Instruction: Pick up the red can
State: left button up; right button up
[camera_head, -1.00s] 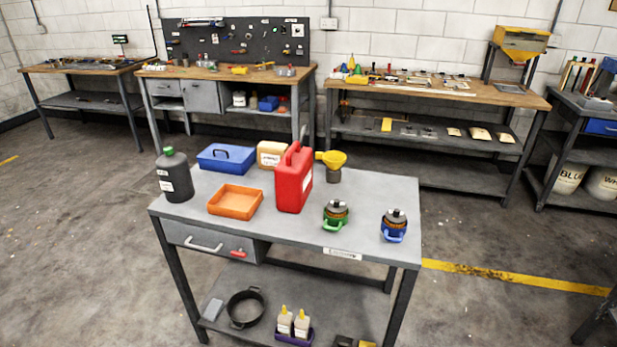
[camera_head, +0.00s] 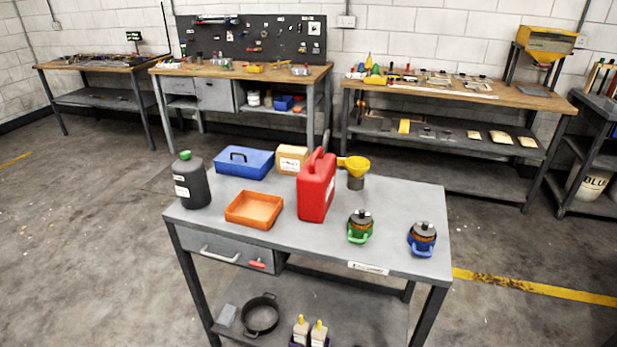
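The red can (camera_head: 316,187) is a jerrycan with a top handle and a pale label on its right side. It stands upright on the grey metal table (camera_head: 290,233), near the middle. An orange tray (camera_head: 254,209) is just to its left. A yellow funnel on a dark cup (camera_head: 355,172) is behind it to the right. Neither of my grippers shows in the head view.
Workbenches line the back wall. The floor in front is open.

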aim_at(315, 180)
jog(key=i+j+z, duration=0.3)
jog(key=i+j, duration=0.15)
jog(key=i+j+z, duration=0.3)
jog(key=j, duration=0.35)
jog(key=i, duration=0.1)
